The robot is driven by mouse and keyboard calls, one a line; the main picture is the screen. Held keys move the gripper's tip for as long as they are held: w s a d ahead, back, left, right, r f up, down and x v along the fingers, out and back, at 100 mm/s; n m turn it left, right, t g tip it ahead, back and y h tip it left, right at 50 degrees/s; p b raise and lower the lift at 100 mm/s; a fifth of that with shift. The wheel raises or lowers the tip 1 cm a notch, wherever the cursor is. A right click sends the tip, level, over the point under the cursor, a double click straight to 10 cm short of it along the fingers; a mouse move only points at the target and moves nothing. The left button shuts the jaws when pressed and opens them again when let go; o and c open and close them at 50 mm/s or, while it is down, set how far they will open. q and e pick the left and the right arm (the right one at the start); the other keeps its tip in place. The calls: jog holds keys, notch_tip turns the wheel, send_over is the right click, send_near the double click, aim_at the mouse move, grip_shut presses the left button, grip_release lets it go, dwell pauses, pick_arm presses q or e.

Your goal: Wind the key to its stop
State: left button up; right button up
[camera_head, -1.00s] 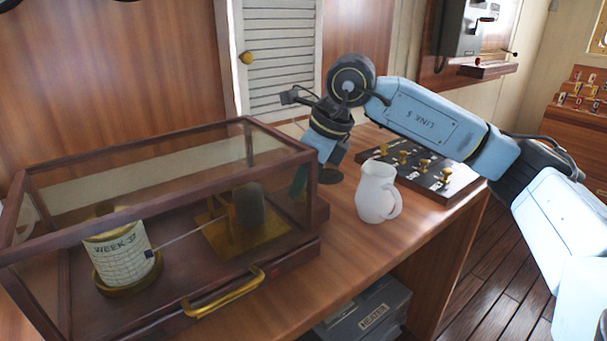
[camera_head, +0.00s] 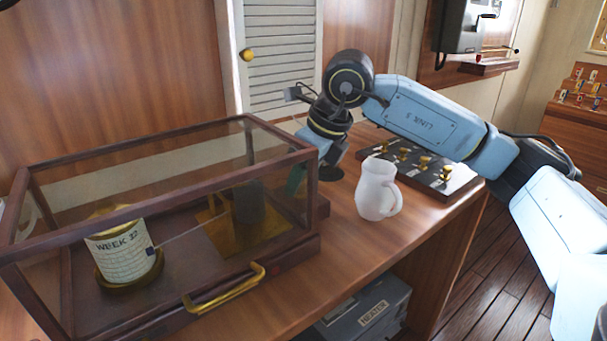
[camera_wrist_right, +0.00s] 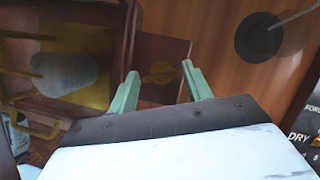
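A brass key (camera_wrist_right: 163,73) shows in the wrist view on a brown wooden ledge at the end of the glass case. My right gripper (camera_wrist_right: 161,82) is open, its two green fingers apart on either side of the key in that view. I cannot tell whether they touch it. In the head view the right gripper (camera_head: 297,179) is at the case's right end, mostly hidden behind its own wrist and the case, and the key is hidden. The glass case (camera_head: 150,156) holds a paper drum (camera_head: 122,255) marked WEEK and brass works (camera_head: 222,238). My left gripper is not in view.
A white jug (camera_head: 376,190) stands on the desk just right of the gripper. Behind it is a black panel with brass switches (camera_head: 440,172). A brass handle (camera_head: 225,290) sticks out from the case front. The desk's front right is clear.

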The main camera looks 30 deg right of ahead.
jog(key=shift+o, duration=0.9)
jog(key=shift+r, duration=0.2)
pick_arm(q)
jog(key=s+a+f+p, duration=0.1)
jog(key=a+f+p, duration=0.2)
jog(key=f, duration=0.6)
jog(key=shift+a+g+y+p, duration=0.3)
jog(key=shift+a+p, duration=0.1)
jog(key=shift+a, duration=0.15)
pick_arm(e)
jog(key=v, duration=1.3)
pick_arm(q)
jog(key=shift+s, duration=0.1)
pick_arm(e)
jog(key=shift+c, duration=0.4)
